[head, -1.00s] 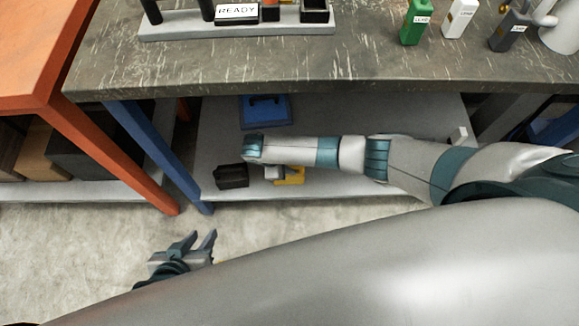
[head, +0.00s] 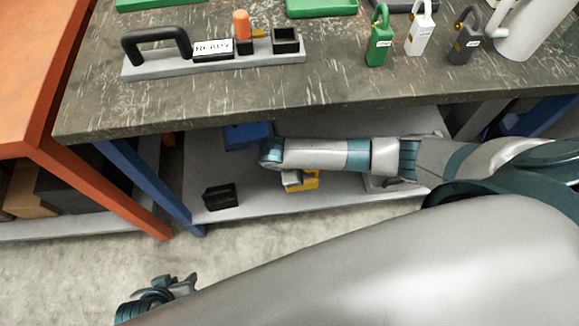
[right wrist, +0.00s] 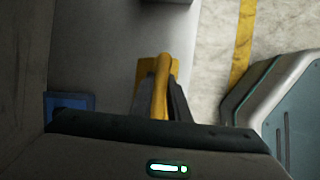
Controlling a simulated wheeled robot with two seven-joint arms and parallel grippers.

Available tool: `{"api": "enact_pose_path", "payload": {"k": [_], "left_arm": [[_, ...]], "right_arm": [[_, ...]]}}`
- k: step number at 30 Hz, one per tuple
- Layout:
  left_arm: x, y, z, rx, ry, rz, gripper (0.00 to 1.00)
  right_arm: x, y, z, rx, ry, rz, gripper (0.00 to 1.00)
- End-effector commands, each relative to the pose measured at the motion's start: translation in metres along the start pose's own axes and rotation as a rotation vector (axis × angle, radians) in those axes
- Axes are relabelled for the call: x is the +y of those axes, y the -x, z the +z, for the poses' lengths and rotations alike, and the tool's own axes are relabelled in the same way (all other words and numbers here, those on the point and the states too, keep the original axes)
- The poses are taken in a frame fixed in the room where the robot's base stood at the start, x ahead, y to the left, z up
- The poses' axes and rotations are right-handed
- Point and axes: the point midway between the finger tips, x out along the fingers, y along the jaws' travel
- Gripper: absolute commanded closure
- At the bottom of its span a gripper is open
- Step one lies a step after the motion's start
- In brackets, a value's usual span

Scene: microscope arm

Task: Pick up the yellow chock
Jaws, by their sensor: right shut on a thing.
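The yellow chock (head: 304,183) is at the lower shelf under the dark bench, partly hidden by my right arm. My right gripper (head: 291,181) is shut on it; its jaws are mostly hidden in the head view. In the right wrist view the chock (right wrist: 160,88) sits between the dark fingers, its narrow yellow ridge towards the camera. I cannot tell how much gap lies beneath it. My left gripper (head: 180,283) is empty over the floor at lower left, its fingers seen foreshortened and apart.
A black open box (head: 220,196) and a blue box (head: 246,135) are on the grey shelf (head: 255,204). The bench top (head: 330,98) overhangs my right arm. A blue leg (head: 150,186) and an orange table leg (head: 110,195) stand left.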

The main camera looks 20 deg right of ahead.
Motion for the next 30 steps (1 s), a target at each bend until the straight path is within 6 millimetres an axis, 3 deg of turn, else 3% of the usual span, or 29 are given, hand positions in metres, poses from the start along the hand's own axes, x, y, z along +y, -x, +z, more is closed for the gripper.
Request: {"api": "enact_pose_path", "payload": {"k": [3,9,30], "left_arm": [[-0.003,0.003,0.002,-0.021,0.001,-0.007,0.69],[-0.005,0.004,0.005,-0.039,0.002,-0.013,0.69],[-0.006,0.004,0.005,-0.040,0.002,-0.014,0.69]], "right_arm": [[0.002,0.004,0.016,0.000,-0.002,0.002,1.00],[0.001,0.006,0.029,0.000,-0.002,0.002,1.00],[0.001,0.006,0.030,0.001,-0.001,0.002,1.00]]}}
